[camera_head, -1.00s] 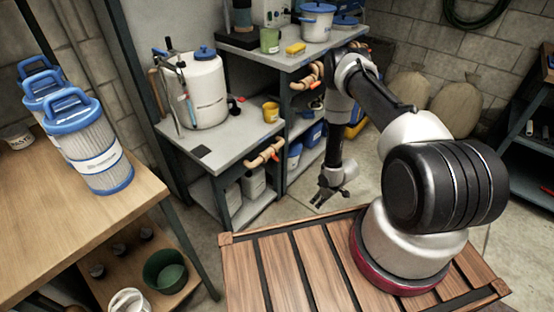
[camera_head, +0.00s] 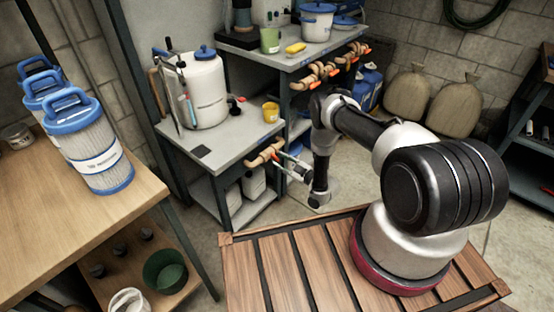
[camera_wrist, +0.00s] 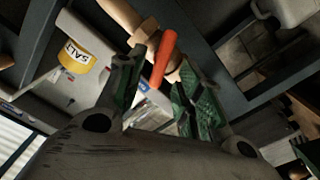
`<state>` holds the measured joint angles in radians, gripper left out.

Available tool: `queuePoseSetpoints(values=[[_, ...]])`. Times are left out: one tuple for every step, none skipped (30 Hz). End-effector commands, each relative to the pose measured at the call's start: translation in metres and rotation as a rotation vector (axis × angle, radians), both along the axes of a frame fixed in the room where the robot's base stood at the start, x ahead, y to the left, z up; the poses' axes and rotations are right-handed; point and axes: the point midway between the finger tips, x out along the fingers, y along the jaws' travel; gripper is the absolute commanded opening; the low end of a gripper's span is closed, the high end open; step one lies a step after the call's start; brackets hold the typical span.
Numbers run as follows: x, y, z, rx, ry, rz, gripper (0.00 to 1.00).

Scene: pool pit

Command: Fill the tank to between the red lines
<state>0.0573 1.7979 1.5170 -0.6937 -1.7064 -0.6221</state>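The white tank (camera_head: 207,92) with a blue cap stands on the grey bench. A thin upright tube (camera_head: 187,100) is at its left front; its level and any red lines are too small to read. A tan pipe with a valve (camera_head: 264,154) runs below the bench's front edge. My gripper (camera_head: 284,160) is at the right end of this pipe. In the wrist view, the valve's orange lever (camera_wrist: 164,58) lies between the green-padded fingers of my gripper (camera_wrist: 160,68). The fingers are apart, with gaps beside the lever; contact is not clear.
A yellow salt cup (camera_head: 271,112) stands on the bench near the edge; it also shows in the wrist view (camera_wrist: 65,58). More orange-handled valves (camera_head: 335,68) line the upper bench's edge. Blue-handled filter cartridges (camera_head: 98,155) stand on the wooden table. Two sacks (camera_head: 455,105) lean by the wall.

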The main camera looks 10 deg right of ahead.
Motion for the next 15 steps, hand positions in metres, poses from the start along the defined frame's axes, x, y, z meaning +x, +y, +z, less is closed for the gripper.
queuePoseSetpoints(values=[[0.006, 0.006, 0.001, 0.0, -0.002, 0.003, 0.36], [0.01, 0.008, 0.0, -0.001, -0.001, 0.001, 0.36], [0.014, 0.011, 0.0, -0.001, -0.001, 0.001, 0.36], [0.016, 0.013, 0.0, 0.0, 0.0, 0.002, 0.36], [0.018, 0.015, 0.0, 0.0, 0.0, 0.002, 0.36], [0.021, 0.016, 0.0, 0.0, 0.0, 0.001, 0.36], [0.022, 0.017, 0.0, 0.0, 0.0, 0.0, 0.36], [0.023, 0.017, 0.0, -0.001, 0.001, 0.0, 0.36], [0.024, 0.018, 0.0, -0.001, 0.001, 0.0, 0.36], [0.024, 0.018, 0.0, 0.0, 0.001, 0.0, 0.36], [0.025, 0.018, 0.0, 0.0, 0.002, -0.001, 0.36], [0.025, 0.018, 0.0, 0.0, 0.002, -0.001, 0.36], [0.024, 0.018, 0.0, 0.0, 0.002, -0.001, 0.36], [0.024, 0.018, 0.0, 0.0, 0.002, -0.001, 0.36], [0.024, 0.018, 0.0, 0.0, 0.002, -0.001, 0.36]])
